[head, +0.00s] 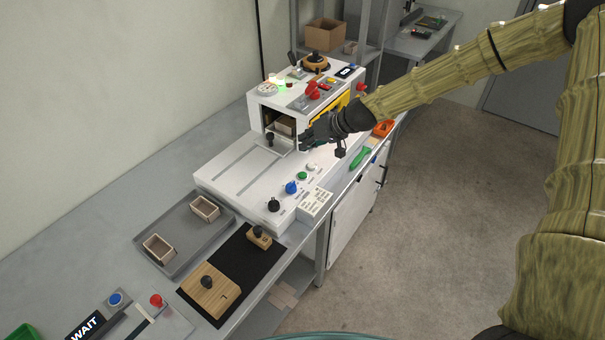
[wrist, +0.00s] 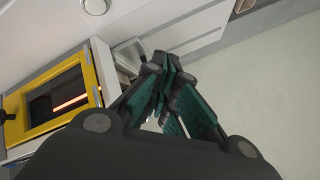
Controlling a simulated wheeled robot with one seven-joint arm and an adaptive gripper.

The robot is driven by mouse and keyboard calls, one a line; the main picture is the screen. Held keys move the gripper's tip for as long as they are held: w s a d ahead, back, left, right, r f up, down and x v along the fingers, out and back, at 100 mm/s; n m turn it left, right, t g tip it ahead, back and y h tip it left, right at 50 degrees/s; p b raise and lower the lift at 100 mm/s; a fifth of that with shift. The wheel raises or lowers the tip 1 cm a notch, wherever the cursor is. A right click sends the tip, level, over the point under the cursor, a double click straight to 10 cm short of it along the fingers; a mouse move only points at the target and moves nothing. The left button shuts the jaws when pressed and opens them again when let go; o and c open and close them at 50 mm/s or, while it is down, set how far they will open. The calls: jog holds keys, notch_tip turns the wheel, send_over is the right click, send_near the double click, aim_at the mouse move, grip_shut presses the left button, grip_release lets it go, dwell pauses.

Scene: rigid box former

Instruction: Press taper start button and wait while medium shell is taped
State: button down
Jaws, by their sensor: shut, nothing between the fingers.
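The white taping machine (head: 240,178) stands on the bench. A small tan shell (head: 285,126) shows inside its open front chamber. On its deck are a white button (head: 312,167), a green button (head: 302,175), a blue knob (head: 291,187) and a black knob (head: 273,204); I cannot read which is the taper start. My gripper (head: 305,141) is shut and empty, in front of the chamber's right side and above the deck. In the wrist view its closed fingertips (wrist: 162,65) are beside the yellow-framed window (wrist: 55,98), where an orange bar glows.
Two open shells (head: 205,208) (head: 159,248) sit in a grey tray (head: 180,262). Wooden blocks with black knobs (head: 210,292) lie on a black mat. A WAIT sign (head: 84,326) is at the lower left. A green-handled tool (head: 359,157) and an orange bin (head: 383,128) are at the right.

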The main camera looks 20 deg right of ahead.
notch_tip(320, 180, down, 3)
jog(key=w, duration=0.2)
jog(key=b, duration=0.5)
send_over(304, 173)
jog(key=f, duration=0.5)
jog(key=shift+w+f, duration=0.2)
jog(key=shift+s+f+b, duration=0.15)
jog(key=shift+f+b, duration=0.2)
jog(key=shift+f, duration=0.45)
jog(key=shift+f+b, duration=0.15)
jog(key=shift+b, duration=0.2)
jog(key=shift+f, duration=0.25)
